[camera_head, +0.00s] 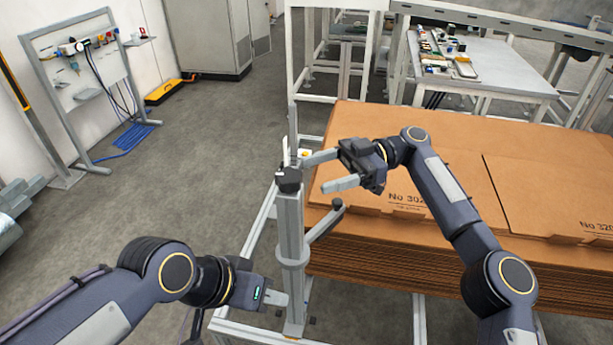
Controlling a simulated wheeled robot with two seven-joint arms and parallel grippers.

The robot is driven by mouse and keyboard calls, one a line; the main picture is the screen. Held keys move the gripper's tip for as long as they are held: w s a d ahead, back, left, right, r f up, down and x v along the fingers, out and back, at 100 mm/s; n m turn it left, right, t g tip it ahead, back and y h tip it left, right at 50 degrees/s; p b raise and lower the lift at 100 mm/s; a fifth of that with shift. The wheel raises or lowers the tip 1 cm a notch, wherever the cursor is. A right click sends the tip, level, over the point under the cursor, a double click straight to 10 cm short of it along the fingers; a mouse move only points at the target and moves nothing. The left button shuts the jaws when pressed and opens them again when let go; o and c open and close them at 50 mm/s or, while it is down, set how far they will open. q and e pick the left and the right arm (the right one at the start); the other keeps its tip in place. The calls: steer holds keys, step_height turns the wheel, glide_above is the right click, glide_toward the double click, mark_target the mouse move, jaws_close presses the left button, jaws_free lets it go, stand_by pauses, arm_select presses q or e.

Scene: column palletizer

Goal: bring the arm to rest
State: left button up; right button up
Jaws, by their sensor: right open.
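My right gripper (317,173) is open and empty. Its two grey fingers are spread and point left, beside the upper part of a grey column (290,225) and above the near left edge of the cardboard stack. My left gripper (281,298) is low in the picture, close to the foot of that column. Only one of its fingers shows clearly, so its opening cannot be made out. I see nothing held in it.
A tall stack of flat brown cardboard (450,160) fills the right side. A worktable (495,68) with small parts stands behind it. A metal frame (75,85) with hanging cables is at the upper left. The grey floor (175,195) at left centre is clear.

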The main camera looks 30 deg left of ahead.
steer(key=shift+w+d, duration=0.3)
steer(key=shift+r, duration=0.1)
steer(key=s+d+r+m+t+h, duration=0.4)
steer(key=s+d+r+m+t, duration=0.15)
steer(key=s+t, duration=0.3)
steer(key=s+d+f+m+t+h, duration=0.15)
steer(key=d+m, duration=0.25)
steer(key=d, duration=0.4)
steer(key=s+d+f+m+t+h, duration=0.1)
steer(key=s+d+f+m+t, duration=0.15)
steer(key=d+m, duration=0.35)
steer(key=s+d+f+m+t+h, duration=0.1)
steer(key=d+f+m+t, duration=0.2)
steer(key=d, duration=0.6)
steer(key=s+d+f+m+t, duration=0.4)
steer(key=s+d+f+m, duration=0.4)
steer(key=d+m, duration=0.3)
steer(key=shift+s+f, duration=0.15)
steer(key=shift+s, duration=0.75)
